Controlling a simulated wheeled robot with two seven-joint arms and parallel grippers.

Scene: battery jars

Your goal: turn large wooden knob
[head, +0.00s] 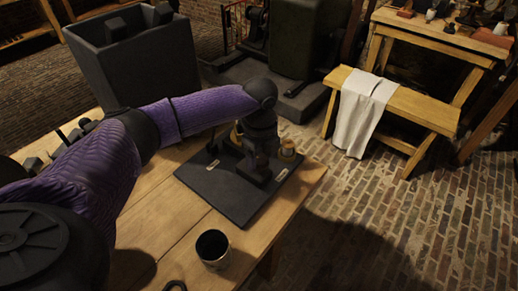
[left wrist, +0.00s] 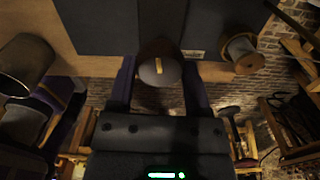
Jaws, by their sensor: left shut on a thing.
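My left gripper (head: 256,168) reaches down over a dark board (head: 222,195) on the wooden table. In the left wrist view its two fingers (left wrist: 160,88) stand on either side of a round knob (left wrist: 160,66) and are shut on it. In the head view my gripper and wrist largely hide the knob. My right gripper is in neither view.
A spool-like wooden piece (head: 287,150) stands at the board's right edge, close to my gripper; it also shows in the left wrist view (left wrist: 242,55). A metal cup (head: 212,248) stands near the table's front edge. Bare tabletop (head: 160,205) lies left of the board.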

